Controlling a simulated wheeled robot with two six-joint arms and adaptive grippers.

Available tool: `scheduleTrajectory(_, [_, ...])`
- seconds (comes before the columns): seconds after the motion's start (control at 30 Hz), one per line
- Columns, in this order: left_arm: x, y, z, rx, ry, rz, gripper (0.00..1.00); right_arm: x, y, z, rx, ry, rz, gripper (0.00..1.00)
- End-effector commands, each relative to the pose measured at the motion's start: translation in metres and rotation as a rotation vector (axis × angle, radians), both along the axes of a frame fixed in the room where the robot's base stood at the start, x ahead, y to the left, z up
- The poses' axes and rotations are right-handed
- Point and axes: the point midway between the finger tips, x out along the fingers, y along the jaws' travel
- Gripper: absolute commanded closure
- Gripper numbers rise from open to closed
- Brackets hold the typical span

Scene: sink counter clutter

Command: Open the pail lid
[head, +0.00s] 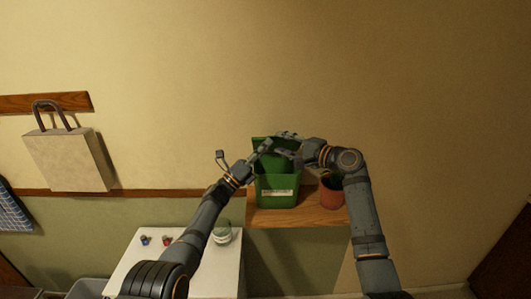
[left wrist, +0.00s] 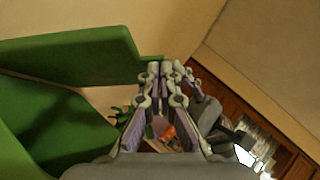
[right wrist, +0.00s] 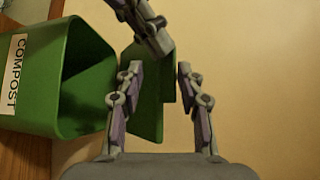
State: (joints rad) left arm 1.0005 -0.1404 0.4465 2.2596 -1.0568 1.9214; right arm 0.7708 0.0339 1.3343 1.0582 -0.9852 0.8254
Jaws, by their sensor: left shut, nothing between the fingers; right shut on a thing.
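The green pail (head: 277,191) stands on a wooden shelf with its mouth uncovered. Its label reads COMPOST in the right wrist view (right wrist: 88,95). The green lid (left wrist: 75,58) is raised at an angle from the pail and also shows in the right wrist view (right wrist: 147,110). My left gripper (head: 267,144) is shut and empty; its fingertips (left wrist: 165,68) are close by the lid's edge, and contact is unclear. My right gripper (head: 278,146) comes from the right above the pail, its fingers (right wrist: 158,68) shut on the lid. The exact grip is partly hidden.
A reddish-brown pot (head: 331,194) stands right of the pail on the shelf (head: 300,218). A white counter (head: 135,262) at lower left holds a jar (head: 222,233) and small items. A bag (head: 68,161) hangs on the wall at left. The wall above the pail is bare.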

Motion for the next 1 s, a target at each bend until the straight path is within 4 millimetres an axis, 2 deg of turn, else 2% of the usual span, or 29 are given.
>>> scheduleTrajectory(0.03, [0.0, 0.001, 0.006, -0.005, -0.009, 0.002, 1.0, 0.0, 0.0, -0.006, -0.005, 0.011, 0.002, 0.72])
scheduleTrajectory(0.23, [0.0, 0.001, 0.006, -0.004, -0.009, 0.001, 1.0, -0.008, -0.01, -0.005, -0.007, 0.008, -0.002, 0.72])
scheduleTrajectory(0.5, [0.0, 0.0, 0.002, -0.002, -0.004, 0.0, 1.0, -0.053, -0.056, 0.003, -0.009, 0.004, -0.002, 0.72])
scheduleTrajectory(0.7, [0.0, 0.0, 0.001, 0.0, -0.002, -0.001, 1.0, -0.077, -0.08, 0.007, -0.005, 0.001, -0.002, 0.72])
scheduleTrajectory(0.93, [0.0, 0.0, 0.0, -0.001, -0.001, -0.001, 1.0, -0.084, -0.086, 0.009, 0.001, 0.002, 0.0, 0.72])
scheduleTrajectory(1.0, [0.0, 0.0, 0.0, 0.0, -0.001, -0.001, 1.0, -0.082, -0.085, 0.0, 0.002, 0.013, -0.011, 0.72])
